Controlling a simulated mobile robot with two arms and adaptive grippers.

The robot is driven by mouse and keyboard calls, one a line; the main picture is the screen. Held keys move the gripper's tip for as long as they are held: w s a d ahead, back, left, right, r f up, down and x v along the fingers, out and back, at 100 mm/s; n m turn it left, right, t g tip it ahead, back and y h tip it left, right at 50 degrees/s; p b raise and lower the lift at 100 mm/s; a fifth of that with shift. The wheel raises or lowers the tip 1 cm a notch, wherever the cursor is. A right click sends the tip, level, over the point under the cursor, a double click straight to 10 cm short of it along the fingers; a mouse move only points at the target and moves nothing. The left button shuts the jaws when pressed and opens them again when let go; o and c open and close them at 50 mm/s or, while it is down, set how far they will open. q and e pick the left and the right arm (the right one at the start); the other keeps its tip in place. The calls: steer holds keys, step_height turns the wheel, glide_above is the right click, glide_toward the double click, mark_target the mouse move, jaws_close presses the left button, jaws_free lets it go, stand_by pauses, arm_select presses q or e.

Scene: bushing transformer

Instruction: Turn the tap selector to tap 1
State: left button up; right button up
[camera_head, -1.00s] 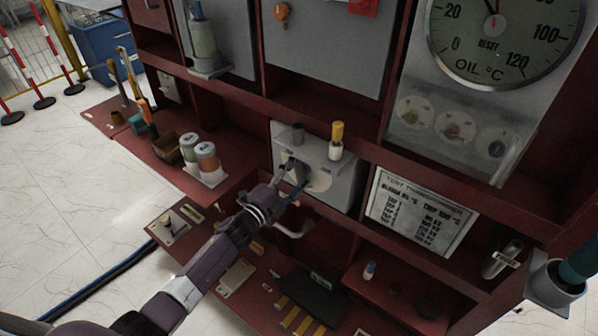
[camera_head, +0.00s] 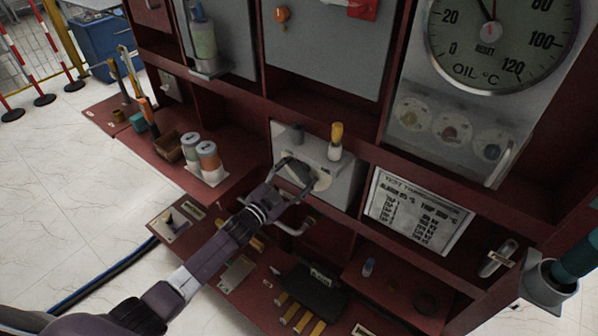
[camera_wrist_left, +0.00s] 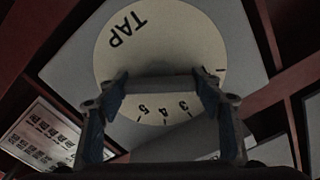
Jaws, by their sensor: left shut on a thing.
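The tap selector is a cream dial (camera_head: 322,180) on the front of a grey box (camera_head: 345,190) in the middle shelf unit. In the left wrist view the dial (camera_wrist_left: 195,40) carries the word TAP and the numbers 5, 4 and 3. My left gripper (camera_head: 297,175) is at the dial, shut on the grey selector handle (camera_wrist_left: 160,84). In the left wrist view its fingers (camera_wrist_left: 165,92) stand at both ends of the handle. The handle and gripper hide part of the dial, and no pointer can be read. My right gripper is out of view.
A yellow-topped white bottle (camera_head: 335,142) stands on the grey box. A bent metal pipe (camera_head: 293,229) is just below my left gripper. Two jars (camera_head: 208,158) stand on the left shelf. A large oil gauge (camera_head: 500,40) is at upper right.

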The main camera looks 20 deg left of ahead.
arm_select(q)
steer(key=shift+n, duration=0.4)
steer(key=o, duration=1.2)
steer(key=shift+c, duration=0.2)
steer(key=v, duration=1.2)
steer(key=shift+f, duration=0.1)
